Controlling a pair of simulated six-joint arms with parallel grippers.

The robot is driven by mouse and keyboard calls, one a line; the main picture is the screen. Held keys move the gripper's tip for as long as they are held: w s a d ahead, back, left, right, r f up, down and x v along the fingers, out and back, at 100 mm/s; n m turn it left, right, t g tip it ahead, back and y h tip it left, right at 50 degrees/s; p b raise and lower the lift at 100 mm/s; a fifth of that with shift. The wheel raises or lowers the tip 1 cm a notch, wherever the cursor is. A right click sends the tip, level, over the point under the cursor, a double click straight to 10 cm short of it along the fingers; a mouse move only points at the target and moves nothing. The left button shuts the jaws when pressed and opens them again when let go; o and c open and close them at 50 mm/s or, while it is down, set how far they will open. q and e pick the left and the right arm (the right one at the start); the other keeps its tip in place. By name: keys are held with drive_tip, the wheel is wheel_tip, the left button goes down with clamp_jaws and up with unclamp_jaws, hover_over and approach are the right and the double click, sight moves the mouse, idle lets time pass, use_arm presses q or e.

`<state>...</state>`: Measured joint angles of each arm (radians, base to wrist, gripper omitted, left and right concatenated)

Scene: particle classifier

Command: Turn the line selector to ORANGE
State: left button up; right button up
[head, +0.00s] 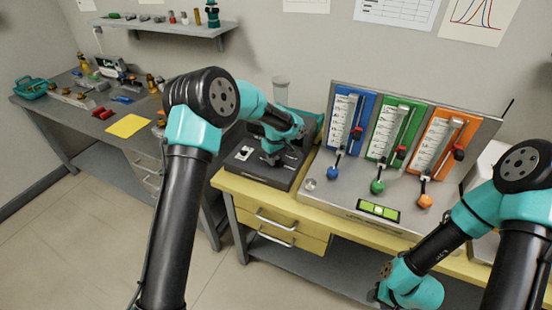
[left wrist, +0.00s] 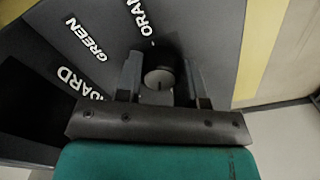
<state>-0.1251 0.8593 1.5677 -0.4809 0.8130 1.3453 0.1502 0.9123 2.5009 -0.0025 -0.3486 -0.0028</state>
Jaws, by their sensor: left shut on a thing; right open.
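The line selector is a round grey knob (left wrist: 160,78) on a dark panel (left wrist: 55,45). White labels on the panel read GREEN (left wrist: 85,38) and, partly cut off, ORANGE (left wrist: 146,15). A third label ending in "ARD" (left wrist: 80,83) is partly hidden by my gripper. My left gripper (left wrist: 160,85) is shut around the knob, with a finger on each side. In the head view my left gripper (head: 272,157) reaches down at the dark box; the knob is hidden there. I cannot tell which label the knob points to. My right arm hangs low at right, its fingers out of sight.
To the right stands a panel with blue (head: 352,110), green (head: 396,125) and orange (head: 442,140) gauges, each with a coloured ball below. A clear cylinder (head: 281,90) stands behind the box. A side bench (head: 60,100) at left holds small items.

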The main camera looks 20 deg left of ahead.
use_arm(q)
drive_tip(key=m, duration=0.4)
drive_tip(key=shift+m, duration=0.3)
drive_tip(key=m, duration=0.4)
drive_tip(key=shift+m, duration=0.3)
drive_tip(key=m, duration=0.4)
drive_tip(key=shift+m, duration=0.3)
drive_tip(key=m, duration=0.3)
drive_tip(key=shift+m, duration=0.3)
drive_tip(key=m, duration=0.3)
drive_tip(key=shift+m, duration=0.3)
drive_tip(key=m, duration=0.3)
drive_tip(key=shift+m, duration=0.3)
drive_tip(key=m, duration=0.7)
